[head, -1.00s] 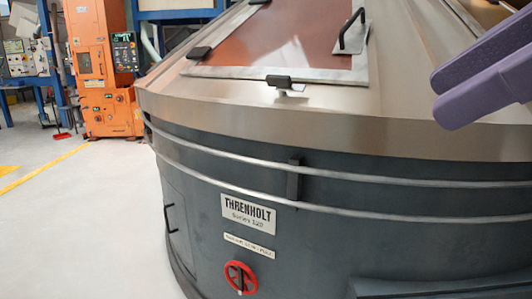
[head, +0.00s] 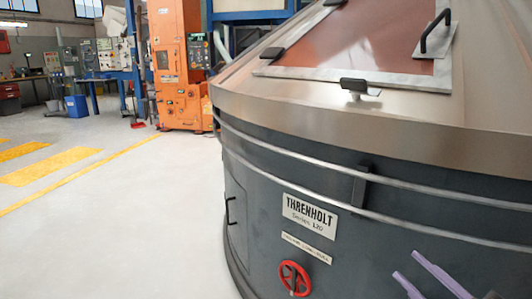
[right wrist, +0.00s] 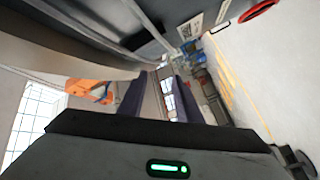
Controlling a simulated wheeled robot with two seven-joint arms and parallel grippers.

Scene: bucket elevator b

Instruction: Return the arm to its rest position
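My right gripper (head: 405,264) shows at the lower right of the head view, its two purple fingers apart with nothing between them. It is in front of the dark lower wall of the big Threnholt machine (head: 380,235); I cannot tell how far from it. In the right wrist view the gripper (right wrist: 158,85) also shows a gap between its fingers, with the room behind. My right arm itself is mostly out of view. My left gripper and arm are not in view.
The machine fills the right side, with a reddish hatch panel (head: 370,40), a black handle (head: 436,32) and a red handwheel (head: 294,278). An orange machine (head: 180,70) stands behind. The pale floor (head: 130,230) at the left is clear.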

